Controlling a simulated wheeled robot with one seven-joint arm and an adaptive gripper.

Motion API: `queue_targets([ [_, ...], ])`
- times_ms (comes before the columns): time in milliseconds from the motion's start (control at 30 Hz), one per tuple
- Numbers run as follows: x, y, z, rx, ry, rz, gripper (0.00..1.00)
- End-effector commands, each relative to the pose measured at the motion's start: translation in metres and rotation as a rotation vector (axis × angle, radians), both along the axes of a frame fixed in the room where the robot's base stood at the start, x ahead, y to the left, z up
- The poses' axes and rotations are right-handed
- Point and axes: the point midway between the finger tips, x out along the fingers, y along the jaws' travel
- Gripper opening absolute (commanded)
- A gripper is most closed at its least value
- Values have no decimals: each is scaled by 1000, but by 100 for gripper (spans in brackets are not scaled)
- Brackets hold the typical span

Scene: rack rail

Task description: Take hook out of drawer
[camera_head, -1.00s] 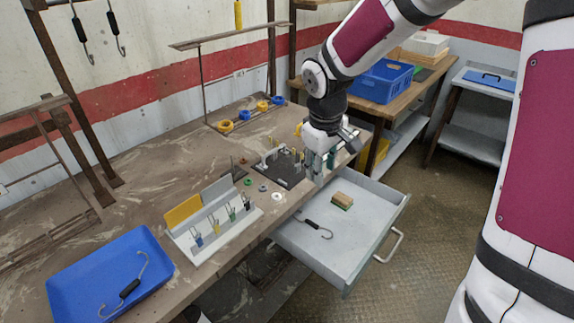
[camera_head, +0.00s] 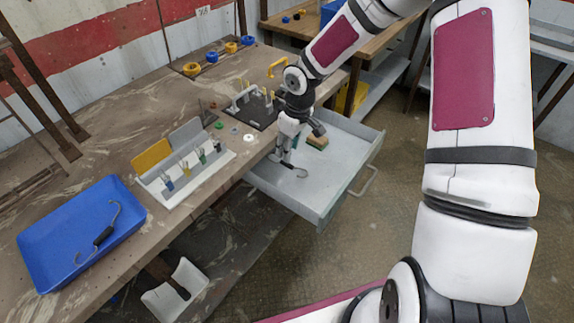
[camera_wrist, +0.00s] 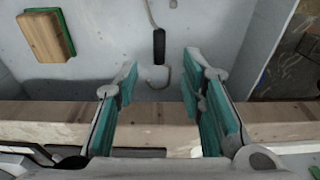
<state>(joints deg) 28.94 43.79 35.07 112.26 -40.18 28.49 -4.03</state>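The grey drawer (camera_head: 338,172) is pulled open below the bench edge. A hook with a black grip and thin wire ends lies in it. In the head view one curved wire end (camera_head: 301,173) shows beside my gripper, which hides most of the rest. In the wrist view the hook's black grip (camera_wrist: 159,46) lies on the drawer floor, beyond and between the fingertips. My gripper (camera_head: 286,158) points down at the drawer's bench side.
A wooden block with a green base (camera_head: 318,141) lies in the drawer. The wooden bench edge (camera_wrist: 150,112) is close under my fingers. A blue tray (camera_head: 45,245) with another hook (camera_head: 103,236) and a white rack (camera_head: 187,180) stand on the bench.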

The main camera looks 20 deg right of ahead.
Motion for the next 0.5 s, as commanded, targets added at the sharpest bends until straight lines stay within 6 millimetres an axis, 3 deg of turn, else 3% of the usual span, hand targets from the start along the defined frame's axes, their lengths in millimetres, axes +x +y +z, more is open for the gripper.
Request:
queue_targets([
  [167, 1, 1, -11, -1, 1, 0, 36],
  [500, 5, 3, -54, 0, 1, 1, 36],
])
